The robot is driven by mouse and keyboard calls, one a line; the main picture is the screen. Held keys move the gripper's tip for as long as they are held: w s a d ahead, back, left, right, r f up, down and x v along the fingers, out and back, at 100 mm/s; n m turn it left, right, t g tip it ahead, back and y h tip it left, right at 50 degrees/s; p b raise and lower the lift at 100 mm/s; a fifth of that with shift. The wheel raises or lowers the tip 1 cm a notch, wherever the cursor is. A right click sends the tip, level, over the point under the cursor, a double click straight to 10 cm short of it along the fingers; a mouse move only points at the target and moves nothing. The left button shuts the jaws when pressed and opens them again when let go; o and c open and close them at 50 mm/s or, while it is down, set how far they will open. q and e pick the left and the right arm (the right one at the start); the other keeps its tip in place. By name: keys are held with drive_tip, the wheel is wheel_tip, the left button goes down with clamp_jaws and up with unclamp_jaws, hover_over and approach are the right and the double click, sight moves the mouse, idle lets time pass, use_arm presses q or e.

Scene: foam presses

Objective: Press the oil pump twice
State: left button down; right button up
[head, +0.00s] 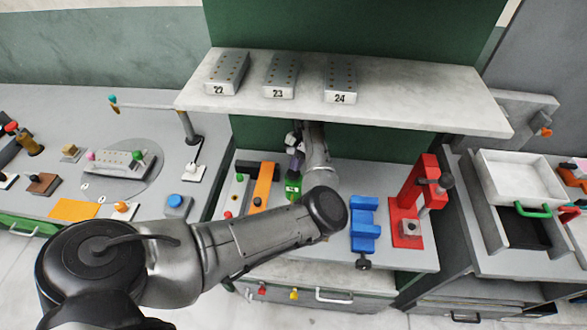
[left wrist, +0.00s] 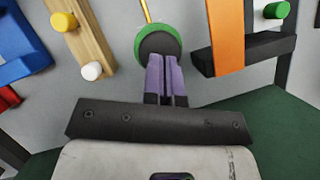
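The oil pump appears to be the green piece (head: 293,188) on the middle bench in the head view, partly hidden by my gripper and arm. In the left wrist view it shows as a green ring with a black round top (left wrist: 160,44) and a thin brass rod. My left gripper (head: 296,160) is over it, with purple fingers pointing down. In the left wrist view the fingers (left wrist: 166,60) are together with only a narrow gap, nothing between them, and their tips overlap the black top. I cannot tell whether they touch it. My right gripper is not in view.
An orange bar (head: 264,186) on a black block stands just left of the pump. A blue vise-like fixture (head: 365,230) and a red press (head: 410,205) stand to the right. A shelf (head: 400,105) with numbered blocks overhangs the back of the bench.

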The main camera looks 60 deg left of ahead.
use_arm(q)
drive_tip(key=w, duration=0.1)
drive_tip(key=w+a+r, duration=0.1)
drive_tip(key=shift+w+a, duration=0.15)
drive_tip(key=shift+w, duration=0.15)
drive_tip(key=v, duration=0.7)
drive_tip(key=shift+r+p, duration=0.15)
drive_tip(key=shift+p, duration=0.15)
drive_tip(key=shift+w, duration=0.1)
idle(0.5)
